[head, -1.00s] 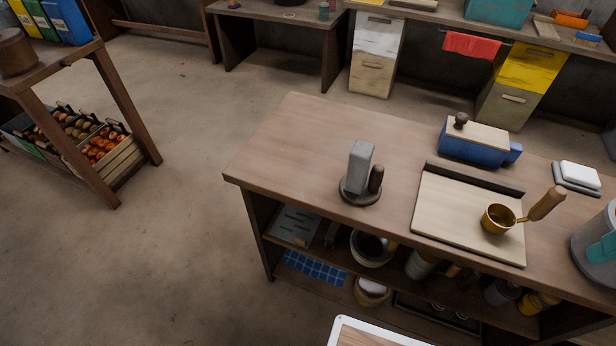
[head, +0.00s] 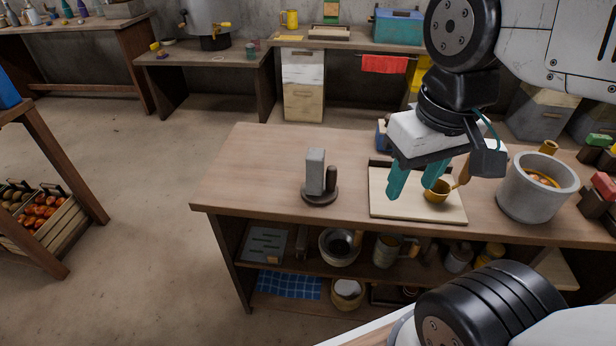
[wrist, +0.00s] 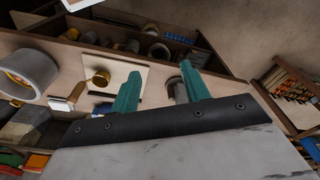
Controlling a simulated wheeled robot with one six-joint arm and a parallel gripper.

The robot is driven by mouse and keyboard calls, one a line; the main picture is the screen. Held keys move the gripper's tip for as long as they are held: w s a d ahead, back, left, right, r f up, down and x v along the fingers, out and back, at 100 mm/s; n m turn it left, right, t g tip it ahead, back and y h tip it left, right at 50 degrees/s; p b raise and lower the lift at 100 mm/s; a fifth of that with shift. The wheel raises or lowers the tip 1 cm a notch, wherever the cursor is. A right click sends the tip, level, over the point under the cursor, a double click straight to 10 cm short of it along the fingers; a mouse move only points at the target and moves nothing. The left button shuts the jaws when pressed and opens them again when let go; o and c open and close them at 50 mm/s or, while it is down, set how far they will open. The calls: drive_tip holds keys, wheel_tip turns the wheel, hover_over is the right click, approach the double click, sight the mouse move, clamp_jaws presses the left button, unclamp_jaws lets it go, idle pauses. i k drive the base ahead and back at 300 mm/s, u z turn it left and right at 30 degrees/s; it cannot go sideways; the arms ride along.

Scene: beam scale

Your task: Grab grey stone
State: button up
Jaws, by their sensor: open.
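The grey stone (head: 315,172) is an upright rectangular block on a dark round base (head: 318,197), with a dark peg beside it, on the left part of the wooden bench. My gripper (head: 416,188) has two teal fingers, apart and empty. In the head view it appears to the right of the stone, over the pale board. In the wrist view my gripper (wrist: 160,70) shows its fingers spread. A grey shape there, partly hidden behind the right finger, may be the stone, but I cannot tell surely.
The pale board (head: 390,205) holds a brass ladle (head: 436,193) with a wooden handle. A grey pot (head: 530,195) stands at the right, and a blue box is mostly hidden behind my arm. The bench top left of the stone is clear.

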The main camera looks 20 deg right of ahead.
sight(314, 160)
drive_tip(key=z, duration=3.55)
drive_tip(key=k, duration=2)
drive_tip(key=u, duration=1.45)
